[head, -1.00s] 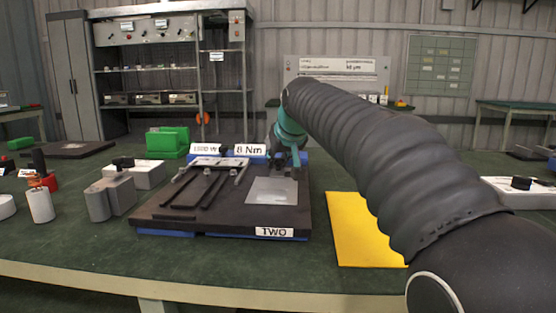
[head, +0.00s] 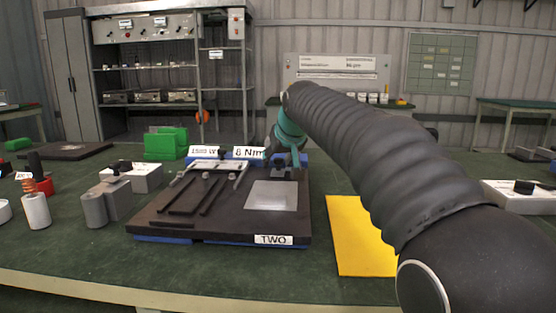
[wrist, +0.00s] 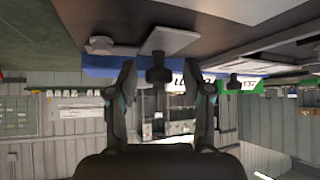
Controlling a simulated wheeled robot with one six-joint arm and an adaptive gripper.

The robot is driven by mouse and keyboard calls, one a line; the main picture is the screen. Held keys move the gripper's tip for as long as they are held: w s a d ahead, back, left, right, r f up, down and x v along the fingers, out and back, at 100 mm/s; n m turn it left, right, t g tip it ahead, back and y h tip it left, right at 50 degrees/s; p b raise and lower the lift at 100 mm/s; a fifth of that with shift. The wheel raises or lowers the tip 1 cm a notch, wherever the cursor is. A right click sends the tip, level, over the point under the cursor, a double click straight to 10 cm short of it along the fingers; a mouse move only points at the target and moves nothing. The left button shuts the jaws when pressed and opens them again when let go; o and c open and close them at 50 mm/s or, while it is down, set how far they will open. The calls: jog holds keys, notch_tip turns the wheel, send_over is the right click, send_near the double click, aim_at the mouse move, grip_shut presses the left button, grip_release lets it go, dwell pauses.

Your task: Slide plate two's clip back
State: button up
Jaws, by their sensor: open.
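Plate two (head: 225,222) is a dark slab with a white TWO label (head: 273,240) on its front edge, on the green bench. A pale metal square (head: 271,195) lies on its right half, and a grey bracket with dark bars (head: 190,190) on its left half. My gripper (head: 283,160) is at the plate's back right edge, partly hidden by my arm. In the wrist view my gripper (wrist: 160,75) is open, its fingers on either side of a black knob (wrist: 158,68) that seems to belong to the clip (wrist: 172,42). I cannot tell whether they touch it.
A green block (head: 166,144) is behind on the left. A yellow sheet (head: 352,240) lies flat on the right.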

jog(key=v, duration=1.2)
